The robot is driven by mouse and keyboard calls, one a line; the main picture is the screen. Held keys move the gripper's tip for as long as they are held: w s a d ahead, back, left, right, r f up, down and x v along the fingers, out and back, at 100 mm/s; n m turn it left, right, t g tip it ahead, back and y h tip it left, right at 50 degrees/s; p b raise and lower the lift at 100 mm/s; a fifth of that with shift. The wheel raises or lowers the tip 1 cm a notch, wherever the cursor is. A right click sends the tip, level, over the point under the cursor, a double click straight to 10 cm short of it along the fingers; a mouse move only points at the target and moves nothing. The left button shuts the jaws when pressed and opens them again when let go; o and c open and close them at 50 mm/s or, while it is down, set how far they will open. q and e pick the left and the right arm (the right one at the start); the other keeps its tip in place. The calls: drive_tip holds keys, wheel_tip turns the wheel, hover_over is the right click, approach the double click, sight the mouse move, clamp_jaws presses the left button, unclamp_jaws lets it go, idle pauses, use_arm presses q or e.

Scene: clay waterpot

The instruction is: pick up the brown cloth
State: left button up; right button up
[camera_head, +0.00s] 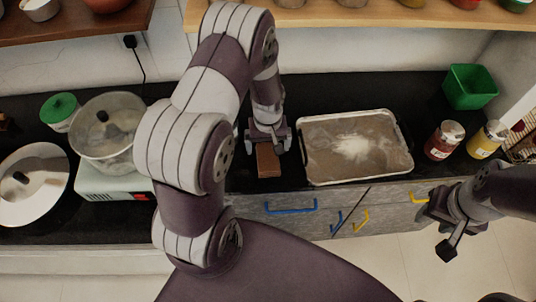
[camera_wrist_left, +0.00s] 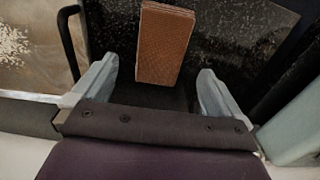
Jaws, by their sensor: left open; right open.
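The brown cloth (camera_head: 268,162) is a small folded rectangle on the black counter, left of the tray. In the left wrist view the cloth (camera_wrist_left: 165,42) shows its folded layers at the top edge and its near end lies between the fingertips in the picture. My left gripper (camera_head: 268,143) is open just over the cloth; the left wrist view also shows its two spread fingers (camera_wrist_left: 158,72), with a gap on each side of the cloth. I cannot tell the height between them. My right gripper (camera_head: 436,226) is open and empty, in front of the counter at the right.
A metal tray (camera_head: 312,178) of grainy material stands close right of the cloth. Jars (camera_head: 444,141) and a green bin (camera_head: 470,87) stand further right. A shelf (camera_head: 400,18) overhangs the back.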

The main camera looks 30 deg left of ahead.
sight(268, 156)
use_arm(q)
drive_tip(key=shift+s+d+f+p, duration=0.15)
drive_tip(key=shift+s+f+p, duration=0.1)
drive_tip(key=shift+f, duration=0.35)
drive_tip(key=shift+s+d+f+p, duration=0.15)
drive_tip(key=shift+f+p, duration=0.05)
drive_tip(key=shift+f, duration=0.4)
drive_tip(key=f, duration=0.2)
drive_tip(key=shift+w+a+f, duration=0.2)
drive_tip(key=shift+a+f, duration=0.05)
drive_tip(key=shift+f, duration=0.3)
drive_tip(key=shift+c, duration=0.9)
drive_tip(key=shift+d, duration=0.1)
drive_tip(key=c, duration=0.8)
drive_tip(key=shift+c, duration=0.2)
